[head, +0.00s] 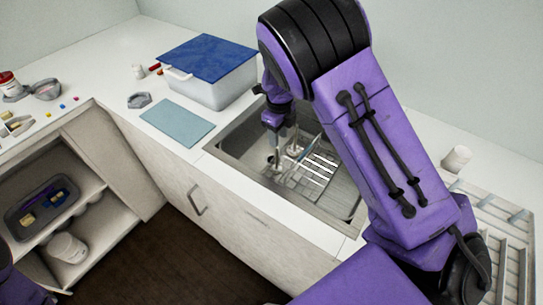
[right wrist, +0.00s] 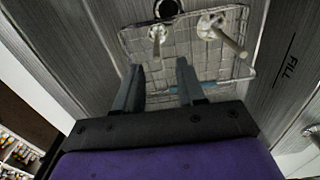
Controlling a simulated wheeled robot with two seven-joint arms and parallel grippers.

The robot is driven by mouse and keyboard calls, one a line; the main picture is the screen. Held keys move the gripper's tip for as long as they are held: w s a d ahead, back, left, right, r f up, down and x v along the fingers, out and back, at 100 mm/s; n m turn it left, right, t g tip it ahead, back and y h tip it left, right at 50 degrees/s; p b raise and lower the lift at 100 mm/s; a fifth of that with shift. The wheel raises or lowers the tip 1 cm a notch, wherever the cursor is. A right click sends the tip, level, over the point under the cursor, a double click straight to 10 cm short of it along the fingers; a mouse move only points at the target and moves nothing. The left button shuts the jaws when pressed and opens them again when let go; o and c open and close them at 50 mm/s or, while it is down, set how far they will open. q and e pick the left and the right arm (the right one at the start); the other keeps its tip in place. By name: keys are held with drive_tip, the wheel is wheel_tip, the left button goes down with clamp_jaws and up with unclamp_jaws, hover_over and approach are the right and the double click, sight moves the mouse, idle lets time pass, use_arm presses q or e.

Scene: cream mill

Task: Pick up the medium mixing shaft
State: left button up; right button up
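Two pale mixing shafts with round heads show in the right wrist view: a smaller-headed shaft (right wrist: 157,36) and a larger-headed shaft (right wrist: 211,24). I cannot tell which is the medium one. They are in a wire rack (right wrist: 240,72) in the steel sink. In the head view, pale shaft parts (head: 294,150) show in the sink (head: 232,150), small and partly blurred. My right gripper (head: 279,131) points down over the sink. In the right wrist view its fingers (right wrist: 160,70) are apart, with nothing between them, short of the shafts. My left gripper is out of view.
A clear bin with a blue lid (head: 207,58) and a blue-grey mat (head: 178,121) lie left of the sink. A white cup (head: 457,158) and a metal drying rack (head: 505,215) are at right. A FILL mark (right wrist: 290,60) shows on the sink wall.

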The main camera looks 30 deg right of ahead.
sight(277, 159)
drive_tip(key=f, duration=0.3)
drive_tip(key=f+p, duration=0.1)
drive_tip(key=f, duration=0.3)
drive_tip(key=shift+a+f, duration=0.2)
drive_tip(key=shift+f, duration=0.1)
drive_tip(key=shift+s+r, duration=0.1)
drive_tip(key=shift+s, duration=0.1)
drive_tip(key=shift+c, duration=0.7)
drive_tip(key=shift+w, duration=0.1)
clamp_jaws()
